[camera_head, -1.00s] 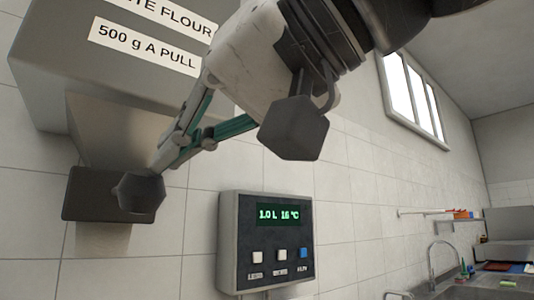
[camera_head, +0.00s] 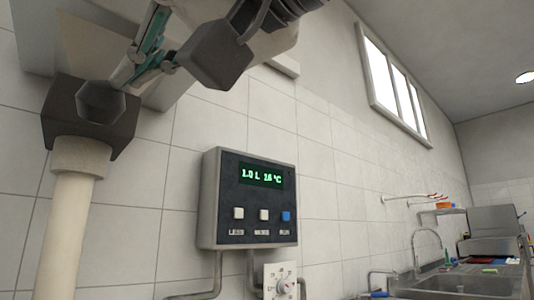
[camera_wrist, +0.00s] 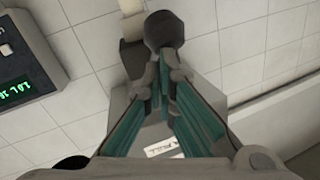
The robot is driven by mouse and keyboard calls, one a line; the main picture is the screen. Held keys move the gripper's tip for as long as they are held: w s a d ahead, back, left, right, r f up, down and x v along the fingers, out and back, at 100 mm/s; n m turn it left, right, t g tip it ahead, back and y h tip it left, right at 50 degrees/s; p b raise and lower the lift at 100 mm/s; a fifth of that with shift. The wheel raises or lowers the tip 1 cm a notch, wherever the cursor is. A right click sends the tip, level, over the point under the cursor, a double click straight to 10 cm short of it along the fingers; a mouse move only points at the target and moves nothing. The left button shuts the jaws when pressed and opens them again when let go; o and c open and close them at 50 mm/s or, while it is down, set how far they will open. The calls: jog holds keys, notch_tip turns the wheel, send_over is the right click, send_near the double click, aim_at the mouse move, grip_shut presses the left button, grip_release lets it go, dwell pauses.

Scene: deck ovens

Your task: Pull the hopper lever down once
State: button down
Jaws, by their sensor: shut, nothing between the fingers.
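The hopper's tapered body (camera_head: 95,55) is at the upper left of the head view, with a dark outlet block (camera_head: 62,122) under it. The dark faceted lever knob (camera_head: 101,102) shows in front of this block. It is also at the top centre of the wrist view (camera_wrist: 164,28). My gripper (camera_head: 124,84) is shut with nothing between its fingers. Its fingertips are at the knob, just behind it in the wrist view (camera_wrist: 162,68); contact is hard to tell. A pale column, looking like falling flour (camera_head: 68,225), runs down from the pale spout (camera_head: 80,157).
A grey control box (camera_head: 249,197) with a green display and several buttons is on the tiled wall, right of the outlet. A sink counter (camera_head: 455,287) is far right.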

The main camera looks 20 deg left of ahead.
jog(key=shift+w+a+f+b, duration=0.1)
jog(key=shift+a+f+b, duration=0.1)
jog(key=shift+f+b, duration=0.45)
jog(key=shift+w+a+f+b, duration=0.1)
jog(key=shift+a+f+b, duration=0.05)
jog(key=shift+f+b, duration=0.45)
jog(key=shift+f, duration=0.1)
